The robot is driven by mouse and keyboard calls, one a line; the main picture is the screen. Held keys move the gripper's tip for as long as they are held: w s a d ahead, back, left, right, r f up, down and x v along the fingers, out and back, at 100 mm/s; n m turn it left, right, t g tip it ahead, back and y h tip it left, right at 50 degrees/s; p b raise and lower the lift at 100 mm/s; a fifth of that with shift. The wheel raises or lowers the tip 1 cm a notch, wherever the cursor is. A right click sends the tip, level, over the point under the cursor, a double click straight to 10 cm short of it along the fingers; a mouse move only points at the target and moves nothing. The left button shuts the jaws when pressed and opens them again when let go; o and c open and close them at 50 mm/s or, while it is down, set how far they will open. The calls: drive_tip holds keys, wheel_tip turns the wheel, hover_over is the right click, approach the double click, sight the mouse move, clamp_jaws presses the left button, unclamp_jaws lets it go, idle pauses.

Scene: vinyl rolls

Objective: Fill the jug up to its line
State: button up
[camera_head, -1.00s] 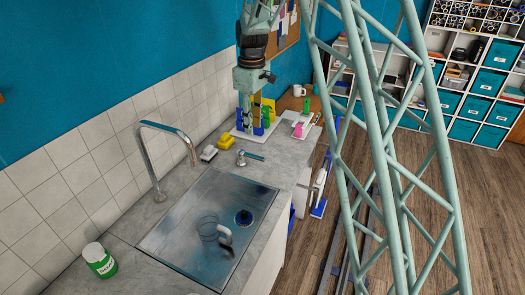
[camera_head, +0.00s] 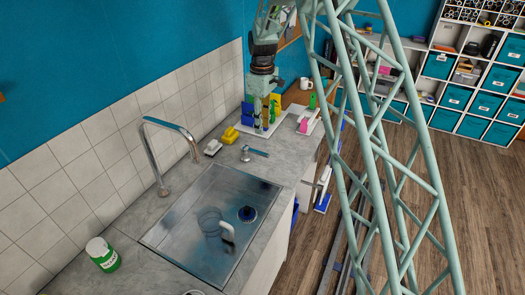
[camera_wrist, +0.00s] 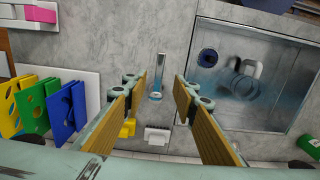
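The clear jug (camera_head: 209,222) lies in the sink basin (camera_head: 180,232), its white handle toward the drain; it also shows in the wrist view (camera_wrist: 250,84). I cannot make out its line or any water in it. The curved tap (camera_head: 150,140) arches over the basin. Its lever (camera_head: 259,153) is on the counter behind the basin and points right. My gripper (camera_head: 265,128) is above the counter, beyond the lever. In the wrist view my gripper (camera_wrist: 157,88) is open and empty, and the lever (camera_wrist: 160,68) appears between its fingers, below them.
Yellow (camera_head: 229,134) and white (camera_head: 212,147) blocks stand by the wall. A green-and-white can (camera_head: 103,254) stands at the near left.

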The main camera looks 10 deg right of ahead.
sight(262, 153)
drive_tip(key=shift+f, duration=0.1)
drive_tip(key=shift+f+p, duration=0.5)
drive_tip(key=shift+f, duration=6.3)
clamp_jaws()
